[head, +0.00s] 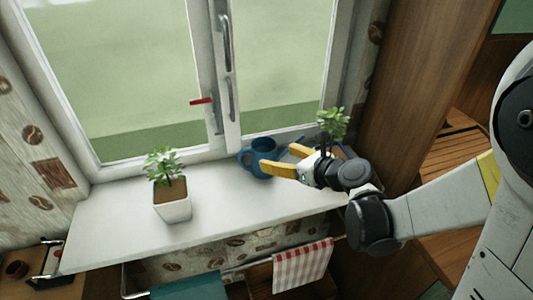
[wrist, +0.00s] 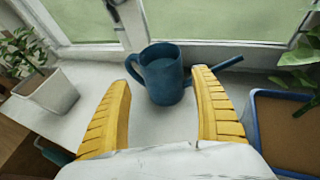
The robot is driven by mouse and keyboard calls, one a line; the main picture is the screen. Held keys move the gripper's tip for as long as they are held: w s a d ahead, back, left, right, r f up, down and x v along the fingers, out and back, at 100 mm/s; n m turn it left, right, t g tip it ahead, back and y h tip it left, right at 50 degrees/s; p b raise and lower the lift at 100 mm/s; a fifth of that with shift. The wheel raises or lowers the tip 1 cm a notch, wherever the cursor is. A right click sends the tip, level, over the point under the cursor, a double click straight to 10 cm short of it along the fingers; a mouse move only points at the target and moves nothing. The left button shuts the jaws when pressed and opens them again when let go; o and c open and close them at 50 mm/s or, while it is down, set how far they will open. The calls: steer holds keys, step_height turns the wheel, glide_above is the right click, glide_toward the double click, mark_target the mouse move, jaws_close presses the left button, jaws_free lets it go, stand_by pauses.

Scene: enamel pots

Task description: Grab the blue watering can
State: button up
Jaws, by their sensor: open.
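The blue watering can (head: 262,154) stands upright on the white windowsill, close to the window frame. In the wrist view the can (wrist: 163,78) is straight ahead between my fingers, its open top visible and its spout pointing to the right. Its handle is on the left side. My gripper (head: 285,160) has yellow fingers and reaches in from the right in the head view, partly covering the can's spout side. In the wrist view my gripper (wrist: 162,85) is open with nothing held, its fingers spread wider than the can's body.
A plant in a white pot (head: 172,210) stands on the sill (head: 110,220) to the left. A plant in a blue-rimmed pot (wrist: 255,120) is close to my right finger. The window (head: 228,80) is behind the can. Towels (head: 303,267) hang below the sill.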

mark_target(271, 155)
steer(key=x, duration=0.3)
steer(key=shift+f+b, duration=0.2)
steer(key=shift+b, duration=0.15)
steer(key=b+x, duration=0.1)
steer(key=x, duration=0.1)
steer(key=b+x, duration=0.1)
steer(key=x, duration=0.2)
steer(key=shift+w+d+f, duration=0.1)
steer(key=shift+d+f, duration=0.05)
steer(key=shift+f, duration=0.15)
steer(key=c, duration=1.1)
